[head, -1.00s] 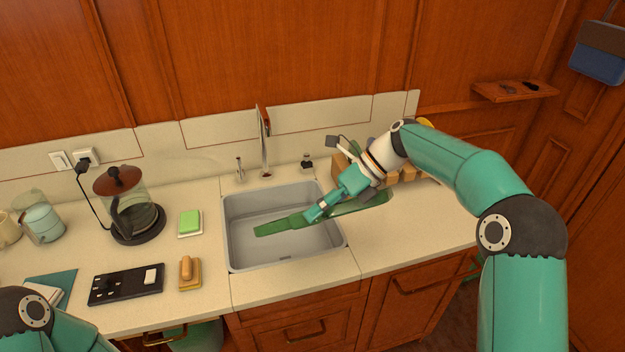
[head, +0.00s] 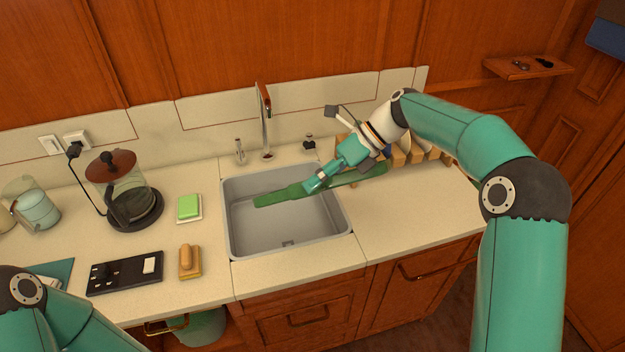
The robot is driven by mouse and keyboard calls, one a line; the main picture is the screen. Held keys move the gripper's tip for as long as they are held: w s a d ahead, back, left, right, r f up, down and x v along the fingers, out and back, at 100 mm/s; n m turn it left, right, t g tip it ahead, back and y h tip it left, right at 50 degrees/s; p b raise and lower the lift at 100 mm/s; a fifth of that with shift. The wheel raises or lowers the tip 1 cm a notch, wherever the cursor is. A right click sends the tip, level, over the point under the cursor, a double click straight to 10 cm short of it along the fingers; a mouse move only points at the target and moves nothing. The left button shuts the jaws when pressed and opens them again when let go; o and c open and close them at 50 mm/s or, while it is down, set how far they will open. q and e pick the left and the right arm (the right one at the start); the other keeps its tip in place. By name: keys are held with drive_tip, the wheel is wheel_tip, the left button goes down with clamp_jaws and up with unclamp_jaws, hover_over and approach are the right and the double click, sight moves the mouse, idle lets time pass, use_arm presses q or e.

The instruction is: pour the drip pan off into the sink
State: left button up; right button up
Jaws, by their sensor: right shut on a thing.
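The green drip pan (head: 283,195) is long and shallow. My right gripper (head: 315,183) is shut on it near its middle. The pan is held above the sink (head: 285,238), its left end over the basin and its right end reaching past the basin's right side. It shows nearly edge-on, so its inside is hidden. I cannot make out any liquid in it or falling from it. The grey basin looks empty, with a drain at its front. Only part of my left arm shows at the lower left; its gripper is out of view.
A faucet (head: 265,125) stands behind the basin. A wooden rack (head: 418,153) stands behind the pan's right end. Left of the sink are a green sponge (head: 188,206), a brush (head: 187,262), a coffee maker (head: 122,190) and a black panel (head: 125,273).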

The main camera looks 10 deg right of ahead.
drive_tip(key=shift+f, duration=0.1)
drive_tip(key=shift+s+d+f+t, duration=0.1)
drive_tip(key=shift+s+f+t, duration=0.2)
drive_tip(key=shift+s+f, duration=0.35)
drive_tip(key=s+f+n+t+y+b, duration=0.1)
drive_tip(key=s+f+n+t+b, duration=0.15)
drive_tip(key=f+b, duration=1)
drive_tip(key=s+f+n+t+y+b, duration=0.1)
drive_tip(key=s+f+n+t+b, duration=0.25)
drive_tip(key=b, duration=1.65)
drive_tip(key=shift+m, duration=0.8)
drive_tip(key=r+p, duration=0.2)
drive_tip(key=p, duration=0.1)
drive_tip(key=d+r+p, duration=0.1)
drive_tip(key=r+p, duration=0.1)
drive_tip(key=p, duration=0.1)
drive_tip(key=shift+s, duration=0.2)
